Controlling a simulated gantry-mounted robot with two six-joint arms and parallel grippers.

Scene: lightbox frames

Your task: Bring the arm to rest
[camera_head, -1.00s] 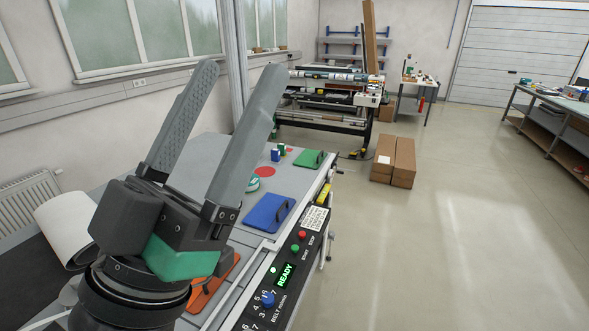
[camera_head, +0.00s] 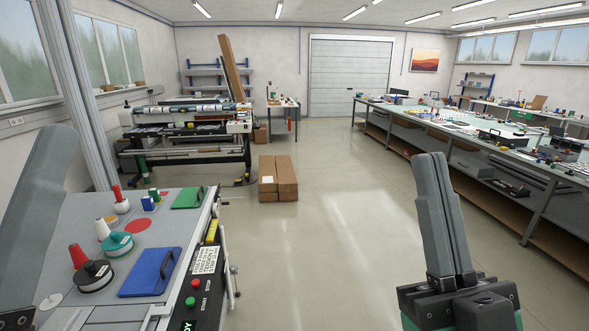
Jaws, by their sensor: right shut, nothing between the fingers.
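My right gripper (camera_head: 434,165) stands at the lower right over the open floor, fingers pointing up. Its two grey fingers lie together, shut with nothing between them. Part of my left gripper (camera_head: 42,190) shows at the left edge, beside the grey-topped machine table (camera_head: 65,260). One grey finger points up there. The rest is cut off by the frame, so I cannot tell whether it is open or shut.
On the machine table are a blue plate (camera_head: 150,272), a green plate (camera_head: 188,197) and several thread cones. A long workbench (camera_head: 470,140) runs along the right. The middle floor is clear.

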